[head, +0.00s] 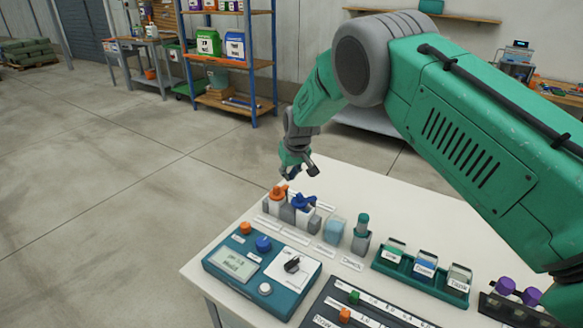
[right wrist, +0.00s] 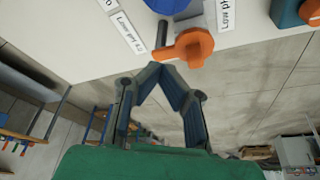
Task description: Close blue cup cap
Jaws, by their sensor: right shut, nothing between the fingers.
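The blue cup cap (head: 303,201) sits on top of a small cup in the back row of the white table, with a part sticking out to its right. I cannot tell whether it is fully closed. An orange cap (head: 277,193) stands just left of it. My right gripper (head: 300,171) is above and behind these caps, shut and empty. In the right wrist view its fingertips (right wrist: 162,67) meet just short of the orange cap (right wrist: 188,46), apart from it as far as I can tell. The blue cap (right wrist: 167,4) is cut off at the top edge there. My left gripper is not in view.
A teal meter box (head: 262,270) with knobs and a display stands in front of the caps. A pale blue block (head: 333,229), a green-topped bottle (head: 361,233) and a green rack (head: 420,277) stand to the right.

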